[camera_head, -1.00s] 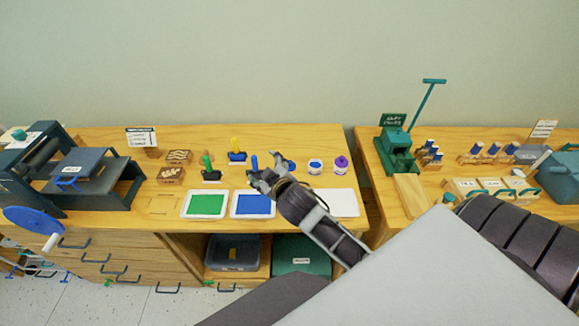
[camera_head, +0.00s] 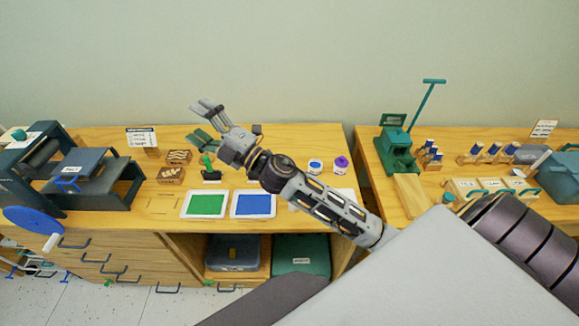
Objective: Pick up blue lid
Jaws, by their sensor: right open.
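My right gripper (camera_head: 203,123) is open and raised above the back of the left table, its fingers pointing left. Nothing shows between its fingers. I cannot make out the blue lid; my right arm covers the part of the table around the middle right. A small white jar with a blue top surface (camera_head: 315,166) stands just right of my arm. My left gripper is not in view.
A green ink pad (camera_head: 205,204) and a blue ink pad (camera_head: 252,205) lie near the front edge. A purple-topped jar (camera_head: 341,164) stands beside the white jar. A dark press (camera_head: 85,175) fills the left end. A green press (camera_head: 397,150) stands on the right table.

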